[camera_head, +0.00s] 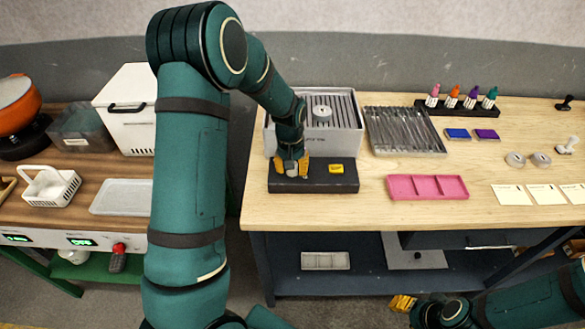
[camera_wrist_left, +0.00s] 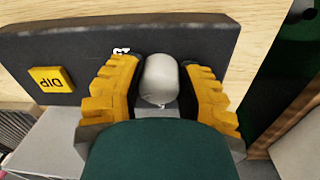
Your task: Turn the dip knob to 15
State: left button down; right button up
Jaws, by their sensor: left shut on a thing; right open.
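The dip knob (camera_wrist_left: 160,80) is a rounded grey knob on the dark control panel (camera_wrist_left: 215,35). In the head view the same panel (camera_head: 325,183) lies at the front left of the light wooden table. My right gripper (camera_head: 402,303) is open and low at the bottom right, away from the panel.
A grey machine with a slatted top (camera_head: 345,135) stands right behind the panel. A pink tray (camera_head: 427,187) lies to the right, and a rack of metal tools (camera_head: 403,131) is behind it. The wood between panel and pink tray is clear.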

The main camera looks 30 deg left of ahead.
pick_arm(q)
jog(key=m, duration=0.5)
jog(key=shift+s+a+f+m, duration=0.1)
jog(key=shift+m, duration=0.2)
jog(key=m, duration=0.4)
jog(key=shift+m+g, duration=0.3)
jog(key=shift+m, duration=0.1)
jog(key=c, duration=0.5)
grip_release()
jog(key=r, duration=1.2)
jog(key=shift+w+a, duration=0.2)
jog(key=shift+a, duration=0.05)
